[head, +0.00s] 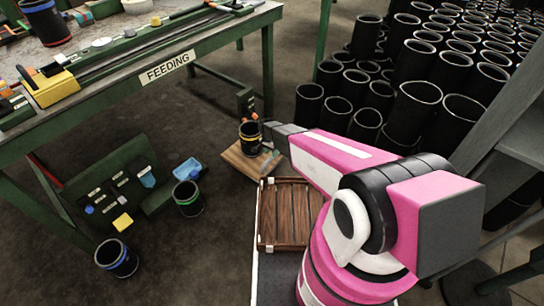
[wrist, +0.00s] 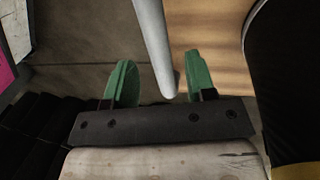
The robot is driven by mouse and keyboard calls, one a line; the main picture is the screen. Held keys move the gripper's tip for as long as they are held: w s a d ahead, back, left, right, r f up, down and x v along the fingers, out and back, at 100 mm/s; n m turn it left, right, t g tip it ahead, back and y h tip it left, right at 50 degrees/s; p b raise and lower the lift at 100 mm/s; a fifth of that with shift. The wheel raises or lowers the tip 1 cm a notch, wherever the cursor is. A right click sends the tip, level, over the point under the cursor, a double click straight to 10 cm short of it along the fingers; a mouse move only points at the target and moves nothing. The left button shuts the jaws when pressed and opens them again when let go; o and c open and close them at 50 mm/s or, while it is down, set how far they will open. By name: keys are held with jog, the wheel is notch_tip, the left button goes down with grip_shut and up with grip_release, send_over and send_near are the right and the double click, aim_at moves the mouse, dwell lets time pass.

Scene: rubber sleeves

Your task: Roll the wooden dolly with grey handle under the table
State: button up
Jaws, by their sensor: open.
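The wooden dolly (head: 238,163) is a low brown board on the floor, just right of the table and partly hidden by my arm. A black sleeve with a yellow band (head: 250,133) stands on it. In the wrist view, the dolly's wood (wrist: 222,30) fills the upper right. Its grey handle (wrist: 152,35) is a pale bar running down between the green fingers. My gripper (wrist: 160,65) is open, with a finger on each side of the handle and visible gaps. The green-framed table (head: 205,55) carries a FEEDING label and has open floor beneath it.
Black sleeves stand on the floor at a blue-banded one (head: 117,258) and a green-banded one (head: 188,198). A green rack (head: 110,185) lies under the table's left part. Stacked black sleeves (head: 415,105) crowd the right. A wooden crate (head: 285,215) is nearer.

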jog(key=shift+s+d+f, duration=0.1)
jog(key=shift+d+f, duration=0.05)
jog(key=shift+f, duration=0.55)
jog(key=shift+s+d+f, duration=0.1)
jog(key=shift+f, duration=0.55)
grip_shut()
jog(key=w+a, duration=1)
jog(key=a, duration=0.3)
jog(key=w+a, duration=1.1)
jog(key=a, duration=0.3)
jog(key=shift+w, duration=0.2)
jog(key=shift+a, duration=0.2)
grip_release()
notch_tip(320, 180, up, 11)
jog(key=w+a, duration=0.1)
jog(key=shift+w+a+f, duration=0.15)
jog(key=shift+a+f, duration=0.05)
jog(key=shift+a, duration=0.1)
